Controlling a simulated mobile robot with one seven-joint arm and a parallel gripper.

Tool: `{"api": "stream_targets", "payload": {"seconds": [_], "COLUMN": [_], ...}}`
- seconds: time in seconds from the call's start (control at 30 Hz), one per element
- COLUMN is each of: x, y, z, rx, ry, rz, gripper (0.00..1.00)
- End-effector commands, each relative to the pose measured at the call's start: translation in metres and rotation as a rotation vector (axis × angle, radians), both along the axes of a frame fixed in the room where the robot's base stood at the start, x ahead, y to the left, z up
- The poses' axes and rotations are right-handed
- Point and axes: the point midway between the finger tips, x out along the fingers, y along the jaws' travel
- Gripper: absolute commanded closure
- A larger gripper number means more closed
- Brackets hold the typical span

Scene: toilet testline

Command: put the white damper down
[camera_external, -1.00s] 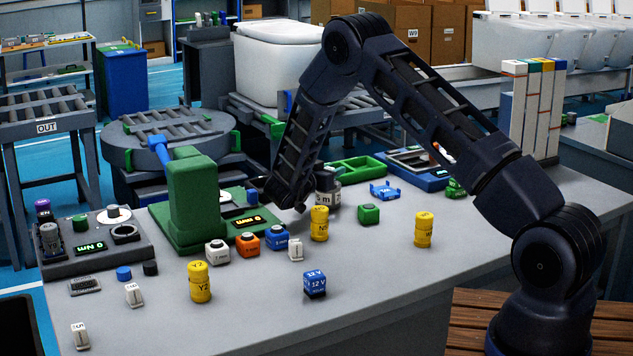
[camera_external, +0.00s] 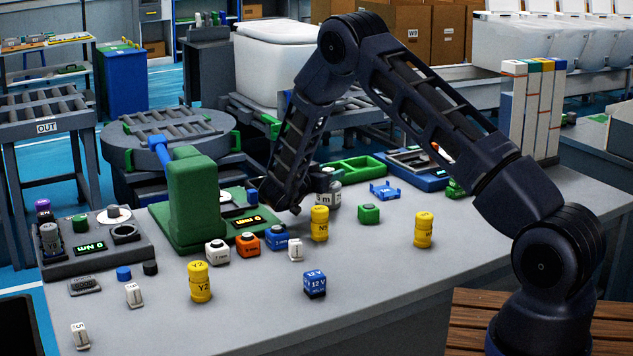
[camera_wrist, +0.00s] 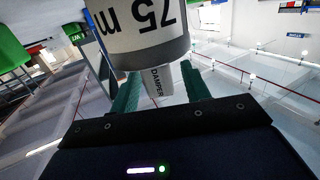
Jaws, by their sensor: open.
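A white piece marked DAMPER (camera_wrist: 157,84) shows in the wrist view between the two green fingers of my gripper (camera_wrist: 159,90). The fingers are apart, with one on each side of it; whether they touch it I cannot tell. A larger white-and-grey cylinder marked "75 m" (camera_wrist: 137,28) is close beyond it; whether the two are joined is unclear. In the external view my gripper (camera_external: 288,207) is low over the grey bench, and its fingertips are mostly hidden. The marked cylinder (camera_external: 333,194) stands just right of it, partly behind the arm.
A green press (camera_external: 192,198) stands left of my gripper. White, orange and blue blocks (camera_external: 248,244) and a yellow cylinder (camera_external: 319,224) are in front. A green block (camera_external: 368,214) and green tray (camera_external: 352,168) lie to the right. The bench's front right (camera_external: 390,275) is clear.

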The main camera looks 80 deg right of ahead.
Motion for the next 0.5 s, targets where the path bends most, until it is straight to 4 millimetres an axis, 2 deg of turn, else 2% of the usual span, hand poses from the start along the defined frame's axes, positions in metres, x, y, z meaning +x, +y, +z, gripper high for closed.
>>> {"api": "stream_targets", "payload": {"seconds": [0.17,0.2,0.3,0.5], "x": [0.015,0.013,0.012,0.012], "y": [0.033,0.029,0.029,0.029], "z": [0.003,0.015,0.034,0.060], "rx": [-0.001,-0.005,-0.003,-0.002], "ry": [-0.001,-0.003,-0.003,-0.001], "rz": [0.003,0.000,0.000,0.000], "gripper": [0.53,0.53,0.53,0.53]}}
